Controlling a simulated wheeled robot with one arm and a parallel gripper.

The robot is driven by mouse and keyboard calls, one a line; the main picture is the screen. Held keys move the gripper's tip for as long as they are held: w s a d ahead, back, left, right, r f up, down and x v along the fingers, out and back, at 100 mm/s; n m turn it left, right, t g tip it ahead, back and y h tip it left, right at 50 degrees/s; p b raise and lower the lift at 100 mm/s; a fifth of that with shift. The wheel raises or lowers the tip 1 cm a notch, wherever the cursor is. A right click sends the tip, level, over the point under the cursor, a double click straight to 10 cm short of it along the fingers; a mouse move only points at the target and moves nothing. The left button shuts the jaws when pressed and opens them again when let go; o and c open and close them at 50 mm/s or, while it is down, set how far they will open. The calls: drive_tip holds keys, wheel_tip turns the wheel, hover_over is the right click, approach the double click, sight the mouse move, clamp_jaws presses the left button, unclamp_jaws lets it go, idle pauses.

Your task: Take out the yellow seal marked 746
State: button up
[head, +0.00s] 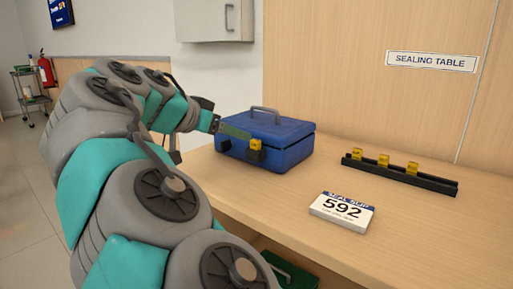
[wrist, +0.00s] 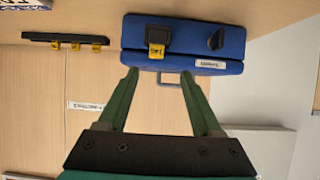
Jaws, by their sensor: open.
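A yellow seal (head: 256,144) hangs at the black latch on the front of the blue cash box (head: 285,150). It also shows in the wrist view (wrist: 156,51); its number is too small to read. Three more yellow seals (head: 383,160) sit in a black rack (head: 430,183) to the right of the box; their numbers are unreadable too. My gripper (wrist: 159,76) is open and empty, its green fingers apart and pointing at the box. In the head view it is at the box's left front, close to the latch. Whether a finger touches the box cannot be told.
A white seal slip (head: 342,211) reading 592 lies on the wooden counter (head: 400,235) in front of the rack. The box has a raised top handle (head: 265,111) and a black knob beside the latch. A wooden panel stands behind. The counter's right front is clear.

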sight(254, 140)
drive_tip(key=shift+s+d+p+x, duration=0.1)
drive_tip(key=shift+p+x, duration=0.1)
drive_tip(key=shift+x, duration=1.5)
drive_tip(key=shift+s+d+p+x, duration=0.1)
drive_tip(key=shift+d+p+x, duration=0.05)
drive_tip(key=shift+x, duration=1.6)
drive_tip(key=shift+c, duration=0.3)
clamp_jaws()
